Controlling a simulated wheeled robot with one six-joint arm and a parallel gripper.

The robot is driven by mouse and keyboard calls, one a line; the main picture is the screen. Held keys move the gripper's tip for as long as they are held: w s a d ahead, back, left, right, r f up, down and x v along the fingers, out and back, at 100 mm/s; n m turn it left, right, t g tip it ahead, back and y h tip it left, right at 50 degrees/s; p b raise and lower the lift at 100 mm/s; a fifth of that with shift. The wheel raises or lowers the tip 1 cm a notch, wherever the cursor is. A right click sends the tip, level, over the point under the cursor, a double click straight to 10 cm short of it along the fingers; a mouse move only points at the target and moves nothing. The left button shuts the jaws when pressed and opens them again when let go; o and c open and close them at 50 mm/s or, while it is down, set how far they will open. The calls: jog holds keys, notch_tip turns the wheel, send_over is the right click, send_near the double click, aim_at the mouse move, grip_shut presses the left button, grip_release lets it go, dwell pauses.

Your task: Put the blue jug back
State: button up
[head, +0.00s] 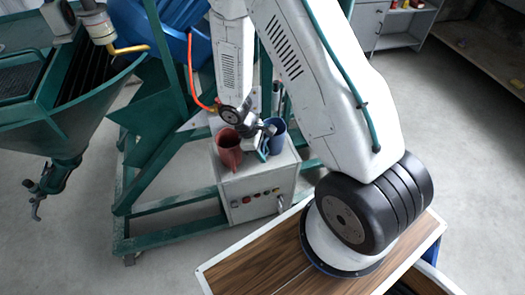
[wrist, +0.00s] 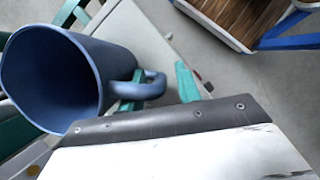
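The blue jug (head: 277,138) is at the right side of the top of a grey control box. In the wrist view the blue jug (wrist: 55,80) fills the left, its wide mouth facing the camera and its handle pointing right. My gripper (head: 262,136) is right beside it, at the handle. In the wrist view my gripper's teal fingers (wrist: 158,92) show on either side of the handle, one inside the loop and one outside, with a gap at the outer one. The finger bases are hidden behind my wrist plate.
A red jug (head: 229,150) stands left of the gripper on the control box (head: 258,190). A green frame and hopper (head: 70,120) stand at the left. A red hose (head: 192,75) hangs close by. A wood-topped surface (head: 250,265) is in front; the floor at right is clear.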

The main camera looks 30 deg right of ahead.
jog(key=s+a+r+m+t+y, duration=0.1)
jog(key=s+r+m, duration=0.15)
jog(key=r, duration=1.25)
jog(key=s+a+r+m+t, duration=0.1)
jog(key=r+m, duration=0.2)
jog(key=r, duration=1.2)
jog(key=s+a+r+m+t+y, duration=0.2)
jog(key=s+r+m, duration=0.1)
jog(key=s+r, duration=0.8)
jog(key=s, duration=0.4)
jog(key=shift+s+a+r, duration=0.2)
jog(key=shift+a+r, duration=0.2)
jog(key=shift+m, duration=0.25)
